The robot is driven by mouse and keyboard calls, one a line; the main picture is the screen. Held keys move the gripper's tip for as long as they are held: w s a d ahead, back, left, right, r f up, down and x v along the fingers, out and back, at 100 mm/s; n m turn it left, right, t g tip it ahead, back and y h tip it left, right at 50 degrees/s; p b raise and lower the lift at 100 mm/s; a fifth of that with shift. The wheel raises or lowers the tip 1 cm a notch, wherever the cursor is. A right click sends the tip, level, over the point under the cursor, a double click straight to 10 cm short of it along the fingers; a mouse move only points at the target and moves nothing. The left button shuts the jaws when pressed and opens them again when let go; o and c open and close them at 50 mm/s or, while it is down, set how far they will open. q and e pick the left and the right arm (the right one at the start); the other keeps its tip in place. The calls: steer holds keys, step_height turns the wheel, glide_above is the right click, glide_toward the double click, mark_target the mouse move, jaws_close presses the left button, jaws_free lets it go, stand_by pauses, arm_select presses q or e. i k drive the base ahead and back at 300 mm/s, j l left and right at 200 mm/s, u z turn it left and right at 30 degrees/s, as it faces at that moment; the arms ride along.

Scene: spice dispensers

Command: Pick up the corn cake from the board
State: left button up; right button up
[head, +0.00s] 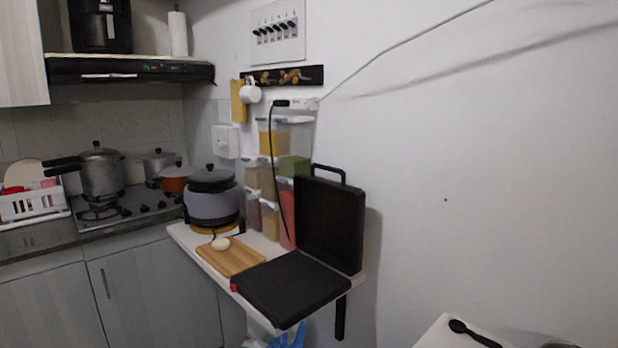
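The corn cake (221,244) is a small, pale, round piece. It lies on the upper left part of the wooden board (236,262), which rests on a narrow white wall shelf (189,240). A dark, thin shape shows just above the cake; I cannot tell what it is. Neither of my grippers shows in the head view.
An open black grill-like case (290,288) stands right of the board, its lid (330,222) upright. A grey rice cooker (211,203) stands behind the board. Spice dispensers (270,185) hang on the wall. A black cable hangs down from an outlet. A stove (125,205) is at left.

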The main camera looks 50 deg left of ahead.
mark_target(219, 245)
steer(key=u, duration=1.2)
steer(key=k+u, duration=0.3)
steer(key=i, duration=0.3)
steer(key=k, duration=0.25)
steer(key=k+j+z, duration=0.15)
steer(key=z, duration=0.4)
steer(key=i+j+z, duration=0.2)
steer(key=j, duration=0.25)
steer(key=j+z, duration=0.2)
steer(key=j, duration=0.3)
steer(key=i+j+z, duration=0.2)
steer(key=j, duration=0.3)
steer(key=k, duration=0.05)
